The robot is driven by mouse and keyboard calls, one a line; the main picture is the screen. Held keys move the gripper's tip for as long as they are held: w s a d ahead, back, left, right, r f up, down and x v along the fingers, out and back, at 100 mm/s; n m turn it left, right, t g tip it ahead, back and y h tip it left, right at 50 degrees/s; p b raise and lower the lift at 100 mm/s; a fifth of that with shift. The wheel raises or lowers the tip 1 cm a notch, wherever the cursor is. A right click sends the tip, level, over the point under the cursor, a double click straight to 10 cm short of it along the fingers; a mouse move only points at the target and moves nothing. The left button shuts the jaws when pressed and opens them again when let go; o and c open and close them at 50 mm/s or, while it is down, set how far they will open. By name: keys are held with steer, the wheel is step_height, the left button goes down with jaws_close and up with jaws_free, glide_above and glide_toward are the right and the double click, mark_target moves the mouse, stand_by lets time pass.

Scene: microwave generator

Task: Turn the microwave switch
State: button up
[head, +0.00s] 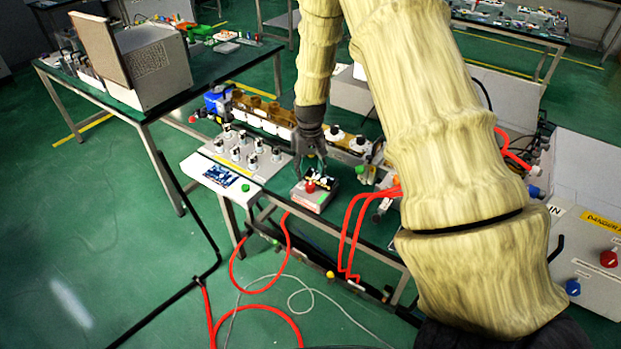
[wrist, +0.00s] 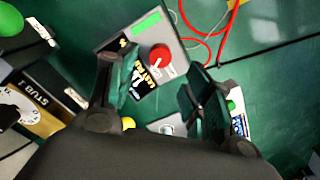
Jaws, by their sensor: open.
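The switch box (head: 312,201) is a small grey box with a red knob (head: 310,186) on its top, near the front edge of the middle bench. In the wrist view the red knob (wrist: 160,54) sits beside a black label with pale lettering, on the grey panel (wrist: 182,62) with a green strip. My gripper (head: 311,166) points down just over the back part of this box. In the wrist view my gripper (wrist: 158,80) has its two fingers apart, with the knob showing just beyond the gap between them. The fingers hold nothing, and no contact with the knob is visible.
A row of brown-topped parts (head: 265,112) lies behind. A grey cabinet (head: 590,262) with red and blue knobs is at right.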

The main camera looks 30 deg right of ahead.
mark_target(310, 185)
step_height(310, 185, up, 6)
stand_by(0.4)
stand_by(0.4)
steer(key=s+a+f+n, duration=0.1)
steer(key=s+a+f, duration=0.25)
steer(key=f, duration=0.35)
steer(key=s+a+f, duration=0.2)
steer(key=s+f, duration=0.3)
steer(key=f, duration=0.2)
steer(key=s+a+f+n+b, duration=0.1)
steer(key=s+a+f, duration=0.4)
steer(key=s, duration=0.5)
steer(key=s+a+f+n+b, duration=0.1)
steer(key=s+a+f, duration=0.4)
steer(key=s, duration=0.5)
steer(key=s+a+f+n+b, duration=0.1)
steer(key=s+a+f, duration=0.4)
steer(key=s, duration=0.6)
steer(key=shift+f, duration=0.8)
